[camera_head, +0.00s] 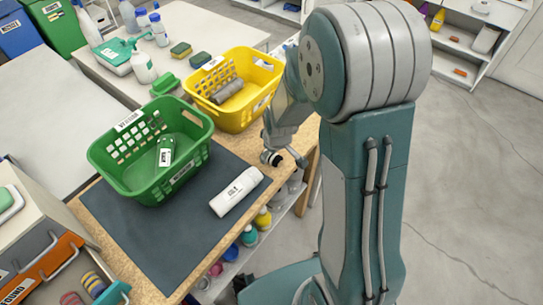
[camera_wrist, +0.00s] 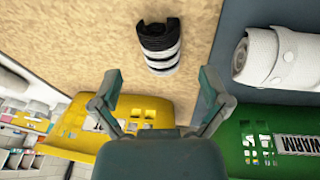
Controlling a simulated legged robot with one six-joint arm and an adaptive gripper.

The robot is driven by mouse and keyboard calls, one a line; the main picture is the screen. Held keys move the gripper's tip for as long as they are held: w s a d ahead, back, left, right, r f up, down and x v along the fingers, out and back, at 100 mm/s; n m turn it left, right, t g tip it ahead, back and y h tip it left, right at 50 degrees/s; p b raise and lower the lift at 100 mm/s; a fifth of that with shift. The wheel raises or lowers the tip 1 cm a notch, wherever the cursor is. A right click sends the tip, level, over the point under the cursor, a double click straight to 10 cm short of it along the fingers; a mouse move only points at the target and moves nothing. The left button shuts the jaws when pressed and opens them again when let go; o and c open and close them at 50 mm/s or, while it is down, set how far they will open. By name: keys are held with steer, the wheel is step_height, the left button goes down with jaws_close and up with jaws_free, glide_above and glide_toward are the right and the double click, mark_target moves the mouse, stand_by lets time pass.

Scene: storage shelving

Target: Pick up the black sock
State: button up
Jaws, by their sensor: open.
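The black sock (camera_wrist: 160,46) is a rolled bundle with white bands, lying on the tan tabletop in the wrist view. My gripper (camera_wrist: 158,88) is open and empty. The sock lies beyond its fingertips, roughly centred between them and apart from them. In the head view my gripper (camera_head: 284,157) hangs over the right edge area of the table, beside the yellow basket. There the sock cannot be told clearly from the gripper's dark and pale parts.
A yellow basket (camera_head: 254,113) holding a grey roll and a green basket (camera_head: 139,186) holding a green item stand on the table. A white labelled roll (camera_head: 238,191) lies on the dark mat (camera_head: 157,246). Drawers (camera_head: 30,240) stand at the left.

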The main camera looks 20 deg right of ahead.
mark_target(272, 157)
steer(key=x, duration=0.3)
steer(key=shift+d+f, duration=0.1)
steer(key=shift+f, duration=0.1)
steer(key=c, duration=1)
steer(key=shift+c, duration=0.2)
